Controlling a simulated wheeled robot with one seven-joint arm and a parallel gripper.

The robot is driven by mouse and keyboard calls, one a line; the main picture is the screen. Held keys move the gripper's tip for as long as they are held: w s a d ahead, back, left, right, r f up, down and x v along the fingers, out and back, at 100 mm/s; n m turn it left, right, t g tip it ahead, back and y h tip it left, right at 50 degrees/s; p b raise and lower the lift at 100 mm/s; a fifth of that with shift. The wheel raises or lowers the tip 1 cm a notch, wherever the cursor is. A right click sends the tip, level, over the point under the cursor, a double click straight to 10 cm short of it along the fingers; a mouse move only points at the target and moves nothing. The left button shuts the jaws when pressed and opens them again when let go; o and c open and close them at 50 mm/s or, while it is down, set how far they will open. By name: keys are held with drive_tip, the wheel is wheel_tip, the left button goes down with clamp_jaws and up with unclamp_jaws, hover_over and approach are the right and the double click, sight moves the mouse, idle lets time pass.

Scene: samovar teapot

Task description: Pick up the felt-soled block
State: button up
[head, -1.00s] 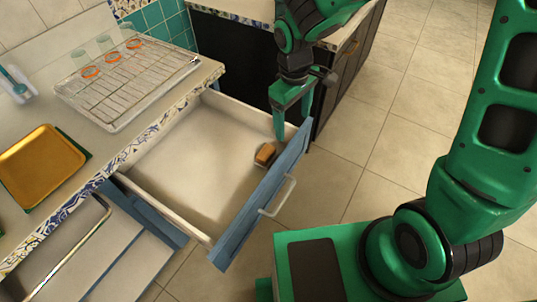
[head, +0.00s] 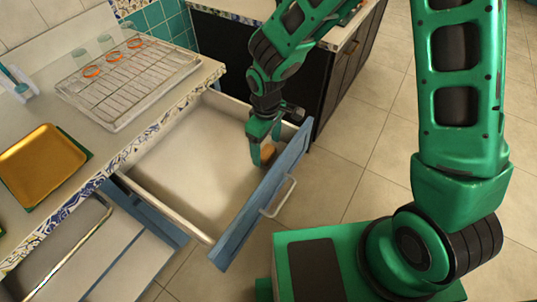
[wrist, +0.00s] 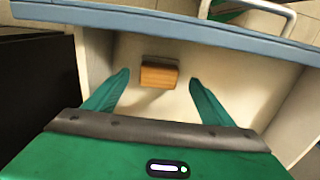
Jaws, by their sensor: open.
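The felt-soled block (head: 268,151) is a small orange-brown wooden block with a dark grey underside. It rests on the floor of the open drawer (head: 190,185), near the drawer's front panel, and my gripper partly hides it in the head view. In the wrist view the block (wrist: 159,75) lies ahead of and between my two green fingers. My gripper (head: 262,152) is open and empty, pointing down into the drawer, with its fingertips to either side of the block. The gripper also shows at the bottom of the wrist view (wrist: 158,88).
The blue drawer front (head: 262,200) with a pale handle (head: 279,197) stands close beside the block. On the counter are a wire rack tray (head: 130,85) with several glasses and a golden tray (head: 42,163). The drawer is otherwise bare.

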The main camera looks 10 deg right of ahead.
sight(266, 152)
drive_tip(key=shift+w+f, duration=0.1)
drive_tip(key=shift+f, duration=1.75)
drive_tip(key=c, duration=1.2)
drive_tip(key=shift+o, duration=0.2)
drive_tip(key=shift+r, duration=0.15)
drive_tip(key=shift+w+r, duration=0.1)
drive_tip(key=shift+r, duration=0.45)
wheel_tip(266, 152, up, 2)
drive_tip(key=shift+r, duration=0.25)
drive_tip(key=s+a+r, duration=0.5)
drive_tip(key=a+r, duration=0.2)
drive_tip(key=a, duration=0.3)
drive_tip(key=shift+a, duration=0.3)
